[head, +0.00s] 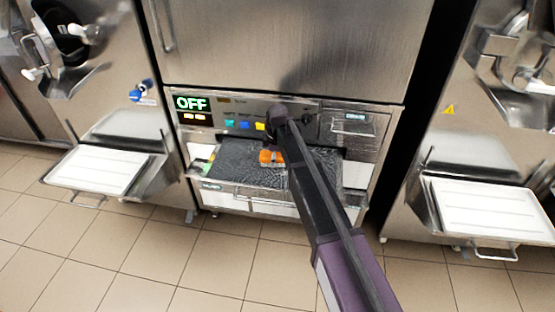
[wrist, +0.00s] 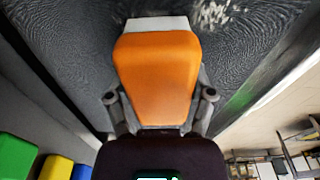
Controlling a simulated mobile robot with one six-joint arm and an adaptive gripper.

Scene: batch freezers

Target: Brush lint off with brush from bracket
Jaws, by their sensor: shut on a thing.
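My gripper (wrist: 159,98) is shut on the orange brush (wrist: 158,70), with a finger on each side of its handle. A pale strip (wrist: 157,24) shows at the brush's far end. In the head view the orange brush (head: 266,157) is over the dark, textured surface (head: 232,160) of the pulled-out drawer, and my arm hides most of the gripper. Whether the brush touches the surface is unclear. White lint (wrist: 215,12) lies on the dark surface just beyond and right of the brush's far end in the wrist view. I cannot make out the bracket.
A control panel with a lit OFF display (head: 192,104) and coloured buttons (head: 245,125) is above the drawer. A steel door (head: 285,45) is above that. Freezers with white trays (head: 98,168) (head: 485,207) stand on both sides. The tiled floor (head: 225,260) in front is clear.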

